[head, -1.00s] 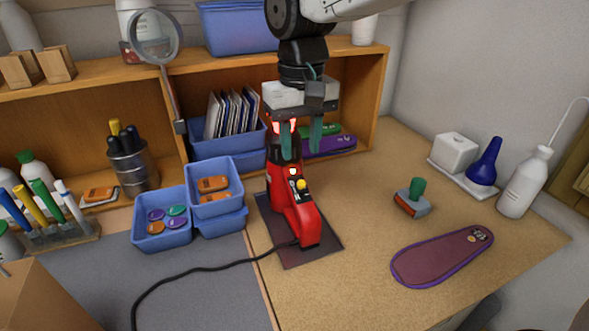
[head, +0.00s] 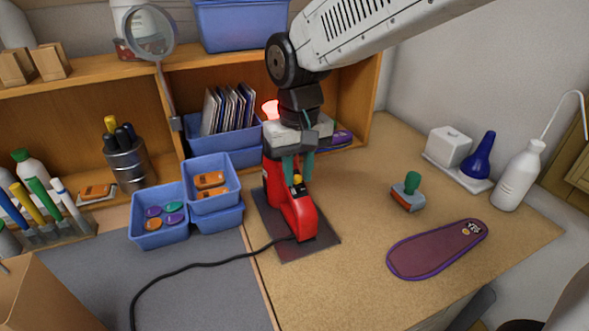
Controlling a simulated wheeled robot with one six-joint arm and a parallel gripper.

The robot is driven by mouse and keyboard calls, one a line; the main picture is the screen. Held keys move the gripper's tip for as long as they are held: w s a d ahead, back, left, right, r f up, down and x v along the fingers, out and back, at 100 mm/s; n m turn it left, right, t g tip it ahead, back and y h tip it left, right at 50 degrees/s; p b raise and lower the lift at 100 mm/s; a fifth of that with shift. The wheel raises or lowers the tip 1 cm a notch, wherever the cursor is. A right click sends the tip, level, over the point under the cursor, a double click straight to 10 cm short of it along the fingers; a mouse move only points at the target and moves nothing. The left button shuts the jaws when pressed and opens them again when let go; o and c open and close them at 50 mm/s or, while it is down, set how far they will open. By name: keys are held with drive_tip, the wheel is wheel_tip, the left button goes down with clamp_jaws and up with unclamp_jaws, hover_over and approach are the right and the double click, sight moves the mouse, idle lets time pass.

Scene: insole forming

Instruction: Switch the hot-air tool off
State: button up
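The red hot-air tool (head: 299,216) stands upright on a dark base plate (head: 312,244) in the middle of the table. Its top end (head: 270,108) glows red beside my wrist. A yellow knob (head: 297,180) shows on its front face. My gripper (head: 299,174), with two teal fingers, points down right at the tool's front, just above the knob. A gap shows between the fingers, and they hold nothing that I can make out. The fingers hide the upper part of the control face; whether they touch it I cannot tell.
A black cord (head: 200,264) runs left from the tool. Blue bins (head: 160,235) stand close on its left, and the wooden shelf (head: 372,95) is behind. A purple-edged insole (head: 437,250) and a green-handled stamp (head: 408,193) lie to the right, with bare tabletop between.

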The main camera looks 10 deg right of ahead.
clamp_jaws()
drive_tip(key=shift+w, duration=0.1)
drive_tip(key=shift+w+a+r, duration=0.15)
drive_tip(key=shift+w+r, duration=0.05)
drive_tip(key=shift+w, duration=0.2)
drive_tip(key=shift+w+a+r, duration=0.15)
drive_tip(key=shift+w+r, duration=0.05)
drive_tip(key=shift+w, duration=0.2)
drive_tip(key=shift+o, duration=2.2)
unclamp_jaws()
wheel_tip(320, 180, up, 8)
